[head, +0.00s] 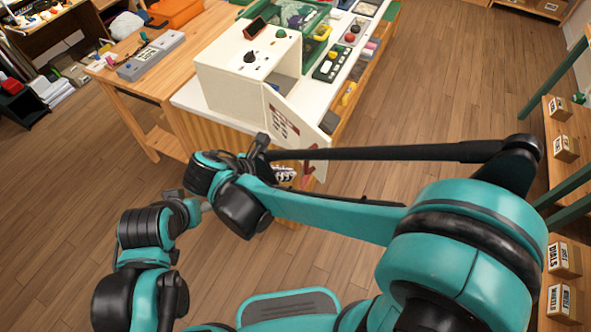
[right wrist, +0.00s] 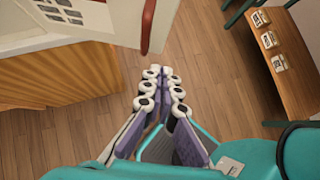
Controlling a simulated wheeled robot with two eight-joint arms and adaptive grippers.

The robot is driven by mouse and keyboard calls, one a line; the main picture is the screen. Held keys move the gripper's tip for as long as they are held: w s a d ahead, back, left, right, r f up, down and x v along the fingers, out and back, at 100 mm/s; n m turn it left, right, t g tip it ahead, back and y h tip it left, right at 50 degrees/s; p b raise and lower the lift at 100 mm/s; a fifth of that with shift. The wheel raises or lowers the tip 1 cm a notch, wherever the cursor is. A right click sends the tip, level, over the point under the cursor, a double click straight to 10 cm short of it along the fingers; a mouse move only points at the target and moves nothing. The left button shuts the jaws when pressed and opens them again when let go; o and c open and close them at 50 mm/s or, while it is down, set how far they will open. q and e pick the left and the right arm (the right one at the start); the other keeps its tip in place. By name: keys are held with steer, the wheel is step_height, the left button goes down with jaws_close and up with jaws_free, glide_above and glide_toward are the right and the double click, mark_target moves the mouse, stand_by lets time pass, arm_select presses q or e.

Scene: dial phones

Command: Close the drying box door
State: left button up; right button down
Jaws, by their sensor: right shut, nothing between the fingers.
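The drying box (head: 235,88) is a cream box with a dark knob on top, at the near end of the white worktop. Its door (head: 292,118) stands open, swung out toward the right. The door also shows at the top left of the right wrist view (right wrist: 90,14), with its red handle (right wrist: 148,27). My right gripper (head: 285,173) is below the door, close to the handle. In the right wrist view its fingers (right wrist: 161,88) are together and empty, apart from the handle. My left arm is at lower left; its fingers are hidden.
The white worktop carries a green tray (head: 297,17) and a button panel (head: 331,66). A wooden bench (head: 150,75) stands at left. A shelf with cartons (head: 565,147) is at right. Open wooden floor lies right of the worktop.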

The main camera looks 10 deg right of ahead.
mark_target(322, 167)
steer(key=b+x, duration=0.1)
steer(key=x, duration=0.2)
steer(key=r+b+x, duration=0.1)
steer(key=x, duration=0.3)
steer(key=d+b+x, duration=0.1)
steer(key=x, duration=0.2)
steer(key=shift+w+d+b, duration=0.25)
steer(key=shift+w+b, duration=0.15)
steer(key=shift+w, duration=0.1)
steer(key=shift+w+d, duration=0.3)
steer(key=shift+d, duration=0.15)
